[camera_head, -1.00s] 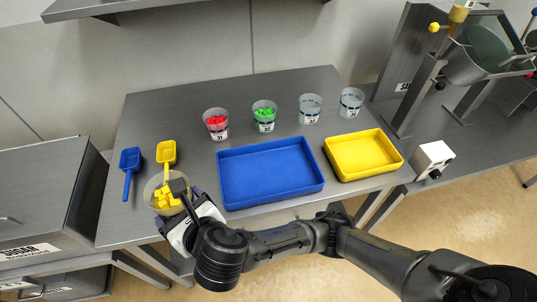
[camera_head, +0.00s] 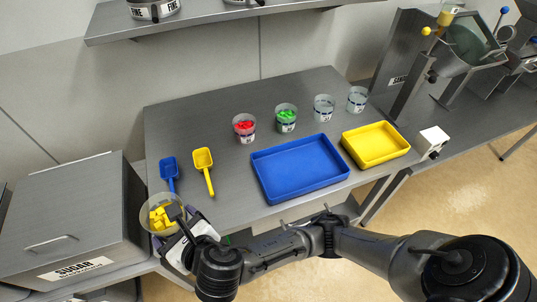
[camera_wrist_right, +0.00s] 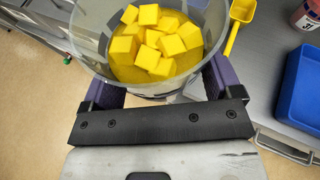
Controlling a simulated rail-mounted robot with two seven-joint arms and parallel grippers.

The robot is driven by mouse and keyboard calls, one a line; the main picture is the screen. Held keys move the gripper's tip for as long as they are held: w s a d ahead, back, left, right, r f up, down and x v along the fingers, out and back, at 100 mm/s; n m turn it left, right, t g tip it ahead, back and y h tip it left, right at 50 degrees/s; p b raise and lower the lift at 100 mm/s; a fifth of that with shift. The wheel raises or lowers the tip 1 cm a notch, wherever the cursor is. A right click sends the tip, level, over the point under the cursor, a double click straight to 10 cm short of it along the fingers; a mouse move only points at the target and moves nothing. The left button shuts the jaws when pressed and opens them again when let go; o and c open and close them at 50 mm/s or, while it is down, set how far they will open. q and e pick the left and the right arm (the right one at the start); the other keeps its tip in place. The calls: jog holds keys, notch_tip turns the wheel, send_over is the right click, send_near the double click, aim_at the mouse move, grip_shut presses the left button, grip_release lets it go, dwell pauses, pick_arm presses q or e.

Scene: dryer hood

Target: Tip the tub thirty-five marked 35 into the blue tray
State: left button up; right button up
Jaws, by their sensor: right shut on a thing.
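My right gripper (camera_head: 178,220) is shut on a clear tub (camera_head: 150,214) holding several yellow cubes (camera_head: 160,218). The tub is held near the table's front left corner, beside the sugar bin. In the right wrist view, the purple fingers of the gripper (camera_wrist_right: 160,88) grip the tub (camera_wrist_right: 85,32) from both sides, with the yellow cubes (camera_wrist_right: 150,45) inside. No number can be read on this tub. The blue tray (camera_head: 300,168) lies empty on the table, right of the tub and apart from it; its edge shows in the wrist view (camera_wrist_right: 302,90). My left gripper is out of view.
A blue scoop (camera_head: 169,168) and yellow scoop (camera_head: 204,163) lie behind the tub. Cups with red (camera_head: 245,130) and green (camera_head: 286,119) pieces and two clear cups stand at the back. An empty yellow tray (camera_head: 375,145) is at right. The sugar bin (camera_head: 70,215) is at left.

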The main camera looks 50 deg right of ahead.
aim_at(185, 219)
jog(key=d+r+h+p, duration=0.1)
jog(key=p, duration=0.2)
jog(key=d+r+m+p, duration=0.1)
jog(key=p, duration=0.2)
jog(key=shift+d+r+m+h+p, duration=0.15)
jog(key=shift+r+m+h+p, duration=0.15)
jog(key=shift+h+p, duration=0.1)
jog(key=w+d+f+m+g+h+p, duration=0.1)
jog(key=d+f+p, duration=0.3)
jog(key=d, duration=0.5)
jog(key=w+d+f+m+g+h+p, duration=0.1)
jog(key=d+f+m+h+p, duration=0.2)
jog(key=d, duration=0.7)
jog(key=w+d+f+m+g+h+p, duration=0.1)
jog(key=w+d+f+m+h+p, duration=0.1)
jog(key=d+f+p, duration=0.4)
jog(key=d, duration=0.4)
jog(key=shift+h, duration=0.4)
